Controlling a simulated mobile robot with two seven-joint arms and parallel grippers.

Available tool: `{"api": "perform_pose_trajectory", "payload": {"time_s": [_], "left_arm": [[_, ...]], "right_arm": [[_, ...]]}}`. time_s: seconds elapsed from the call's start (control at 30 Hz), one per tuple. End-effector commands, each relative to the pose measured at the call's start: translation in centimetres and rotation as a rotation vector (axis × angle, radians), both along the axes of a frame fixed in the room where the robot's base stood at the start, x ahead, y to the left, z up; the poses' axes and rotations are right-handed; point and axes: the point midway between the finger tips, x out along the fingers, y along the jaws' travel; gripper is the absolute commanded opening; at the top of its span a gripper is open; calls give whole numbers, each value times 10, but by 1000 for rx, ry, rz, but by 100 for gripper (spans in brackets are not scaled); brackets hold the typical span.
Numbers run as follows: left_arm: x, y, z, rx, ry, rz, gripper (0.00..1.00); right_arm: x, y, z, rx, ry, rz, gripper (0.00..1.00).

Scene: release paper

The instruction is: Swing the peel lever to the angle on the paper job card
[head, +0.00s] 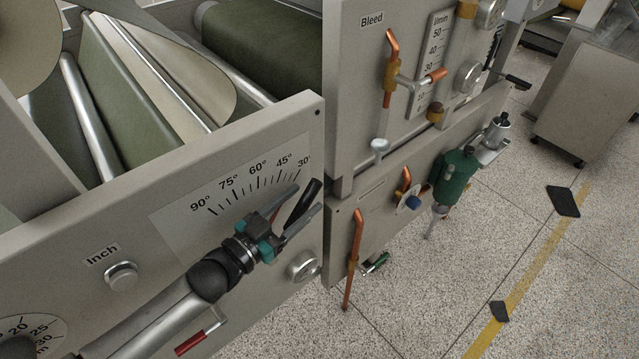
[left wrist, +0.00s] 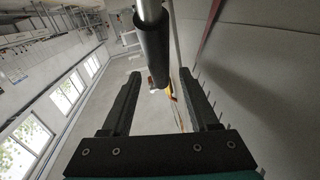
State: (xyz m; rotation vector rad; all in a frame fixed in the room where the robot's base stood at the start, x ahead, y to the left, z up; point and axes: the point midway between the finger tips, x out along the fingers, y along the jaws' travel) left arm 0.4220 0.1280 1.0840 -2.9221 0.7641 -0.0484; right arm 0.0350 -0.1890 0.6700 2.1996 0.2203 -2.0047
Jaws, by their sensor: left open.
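The peel lever has a black grip (head: 303,203), seen at the right end of the printed angle scale (head: 232,190). The scale reads 90° to 30° from left to right. In the left wrist view the lever's dark grip (left wrist: 154,50) sits on a silver rod, its end between or just beyond my fingertips. My left gripper (head: 309,196) is open, its fingers reaching past the scale's lower right beside the grip. A thin red strip shows near the fingers and in the wrist view (left wrist: 209,24). The lever's pivot is hidden. I cannot see the job card. My right gripper is out of view.
An Inch button (head: 121,275) and a red-handled lever (head: 190,343) are on the same panel. A round silver knob (head: 304,265) sits below my gripper. Copper pipes (head: 355,250) and a green canister (head: 455,178) stick out from the panels at right. Speckled floor lies beyond.

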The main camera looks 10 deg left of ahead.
Motion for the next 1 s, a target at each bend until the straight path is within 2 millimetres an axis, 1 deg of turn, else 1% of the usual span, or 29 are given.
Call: {"api": "perform_pose_trajectory", "payload": {"time_s": [0.03,0.2,0.4,0.53,0.83,0.87,1.0], "left_arm": [[8,-4,2,-1,-3,1,61],[29,-16,1,0,-2,0,61],[46,-26,0,0,-1,0,61],[51,-29,0,1,0,0,61],[52,-29,0,1,0,0,61],[52,-29,0,1,0,0,58],[52,-29,0,1,0,0,43]], "right_arm": [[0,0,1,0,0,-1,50],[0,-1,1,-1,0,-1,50],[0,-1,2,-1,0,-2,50],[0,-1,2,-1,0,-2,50],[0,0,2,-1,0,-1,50],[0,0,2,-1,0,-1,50],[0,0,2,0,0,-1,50]]}}
